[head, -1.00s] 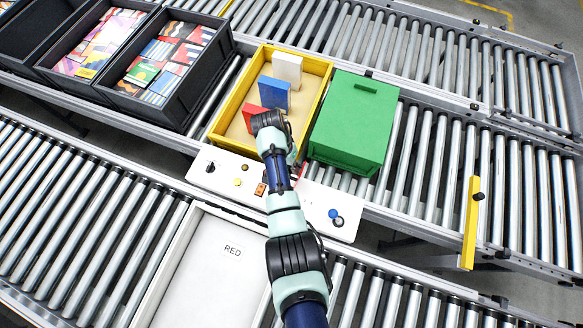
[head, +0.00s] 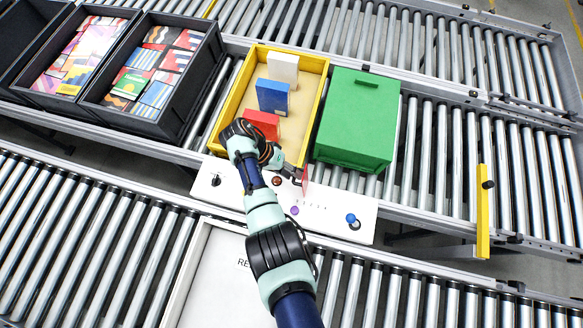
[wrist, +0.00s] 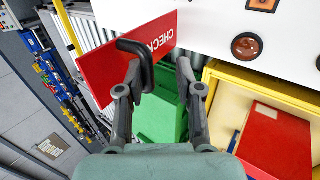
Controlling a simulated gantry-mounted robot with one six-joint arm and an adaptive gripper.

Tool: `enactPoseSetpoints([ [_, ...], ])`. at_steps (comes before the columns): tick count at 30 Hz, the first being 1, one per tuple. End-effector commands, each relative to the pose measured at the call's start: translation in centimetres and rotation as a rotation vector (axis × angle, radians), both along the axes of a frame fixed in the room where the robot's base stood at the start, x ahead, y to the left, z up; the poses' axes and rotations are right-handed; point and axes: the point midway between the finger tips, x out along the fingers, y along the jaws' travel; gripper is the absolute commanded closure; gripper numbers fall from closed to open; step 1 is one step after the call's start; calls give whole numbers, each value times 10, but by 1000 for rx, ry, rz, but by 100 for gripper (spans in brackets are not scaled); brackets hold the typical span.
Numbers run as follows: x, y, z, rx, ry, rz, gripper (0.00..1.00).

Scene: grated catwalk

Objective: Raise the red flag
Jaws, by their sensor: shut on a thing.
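In the head view a small part of the red flag (head: 305,179) shows at the panel's upper edge, beside my gripper (head: 280,160). The exact contact is partly hidden. My gripper hides much of the flag in the head view.
The white control panel (head: 330,205) has a blue knob (head: 351,218) and a lamp (wrist: 246,46). Behind it are a yellow tray (head: 232,95) with red, blue and white blocks, and a green box (head: 357,120). Black crates (head: 165,112) stand left. Roller conveyors surround these.

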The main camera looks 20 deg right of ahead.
Motion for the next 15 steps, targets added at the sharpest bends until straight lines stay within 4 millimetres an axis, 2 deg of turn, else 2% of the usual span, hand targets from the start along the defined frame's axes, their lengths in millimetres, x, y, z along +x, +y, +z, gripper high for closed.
enactPoseSetpoints([
  [1,3,5,-2,12,-10,12,99],
  [5,4,5,-2,13,-11,13,100],
  [6,4,5,-2,13,-11,13,63],
  [15,4,5,-1,11,-12,10,63],
])
